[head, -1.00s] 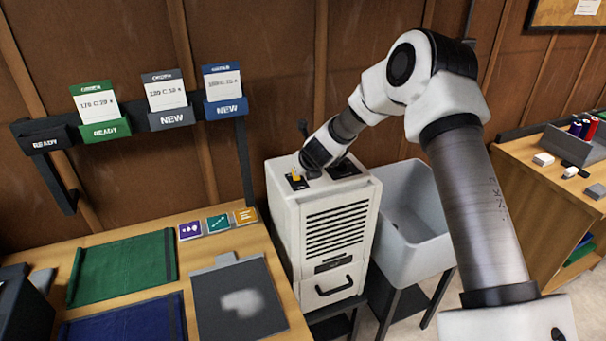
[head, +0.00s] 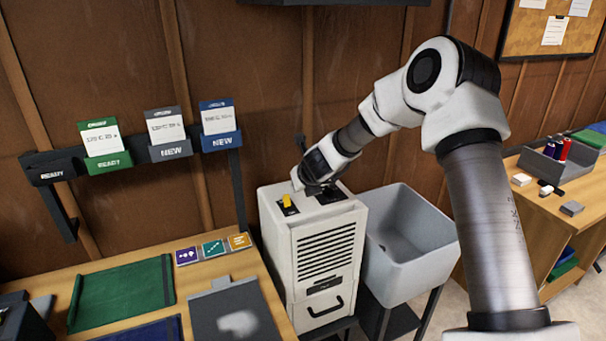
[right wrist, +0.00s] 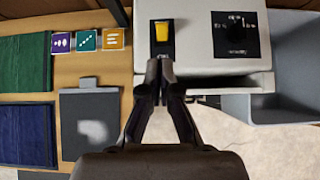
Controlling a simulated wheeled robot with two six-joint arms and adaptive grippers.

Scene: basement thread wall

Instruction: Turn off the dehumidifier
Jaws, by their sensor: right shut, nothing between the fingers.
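The dehumidifier (head: 325,250) is a white box with a front grille and a black handle. It stands between the wooden bench and the grey sink. On its top a yellow switch (head: 287,200) sits in a black plate, and a black dial panel (head: 330,196) lies to its right. The right wrist view shows the yellow switch (right wrist: 161,32) and the dial (right wrist: 236,34) clearly. My right gripper (right wrist: 160,68) is shut and empty, its tips just below the switch plate in that view. In the head view the gripper (head: 298,180) hovers close behind the switch, apparently clear of it. My left gripper is out of view.
The grey sink (head: 405,255) stands directly right of the dehumidifier. The bench at left holds a green mat (head: 125,290), a dark grey mat (head: 240,310) and small coloured cards (head: 212,248). A rack of card holders (head: 165,150) hangs on the wall. Another bench stands at right.

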